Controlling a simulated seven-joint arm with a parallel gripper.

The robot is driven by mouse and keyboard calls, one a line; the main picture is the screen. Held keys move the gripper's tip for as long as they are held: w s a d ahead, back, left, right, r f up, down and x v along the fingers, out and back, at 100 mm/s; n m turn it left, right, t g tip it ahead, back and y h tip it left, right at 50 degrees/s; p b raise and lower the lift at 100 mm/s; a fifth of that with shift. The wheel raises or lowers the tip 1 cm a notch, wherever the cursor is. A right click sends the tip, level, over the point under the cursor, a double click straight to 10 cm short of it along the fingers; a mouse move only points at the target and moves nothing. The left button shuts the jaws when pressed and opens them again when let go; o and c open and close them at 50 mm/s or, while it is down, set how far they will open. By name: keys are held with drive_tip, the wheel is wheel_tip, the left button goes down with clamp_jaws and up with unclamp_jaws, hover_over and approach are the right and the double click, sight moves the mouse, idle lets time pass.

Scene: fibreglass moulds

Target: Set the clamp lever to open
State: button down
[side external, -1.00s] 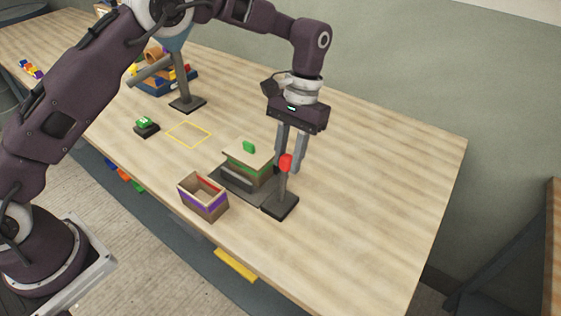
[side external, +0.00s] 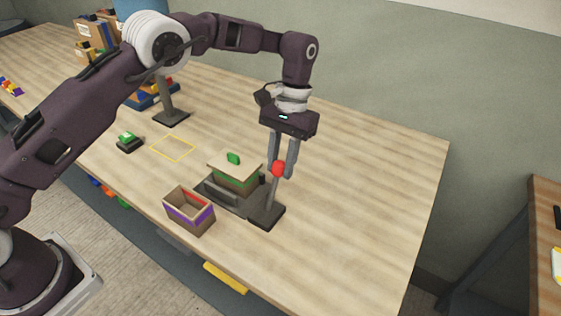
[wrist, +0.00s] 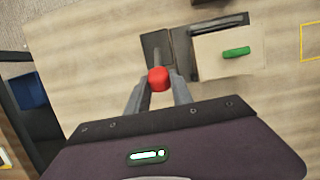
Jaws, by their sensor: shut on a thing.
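The clamp lever (side external: 273,192) is a grey rod with a red knob (side external: 279,169), standing on a dark base plate (side external: 266,216). It leans slightly in the side view. My gripper (side external: 282,168) points down at the lever's top, its fingers on either side of the red knob and shut on it. In the wrist view the knob (wrist: 158,78) sits between the fingertips. Beside the lever is the clamp's grey bed (side external: 222,196), which holds a green-banded mould box (side external: 236,178) with a pale lid and green handle (side external: 233,158).
An open box with a purple band (side external: 189,211) stands at the table's front edge. A green button on a black base (side external: 128,142) and a yellow outlined square (side external: 173,148) lie to the left. A grey post stand (side external: 170,112) is farther back. The table's right side is clear.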

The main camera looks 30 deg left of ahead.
drive_tip(key=shift+w, duration=0.25)
drive_tip(key=c, duration=1.1)
unclamp_jaws()
drive_tip(key=v, duration=0.5)
drive_tip(key=shift+w+r, duration=0.1)
drive_tip(key=shift+r, duration=0.85)
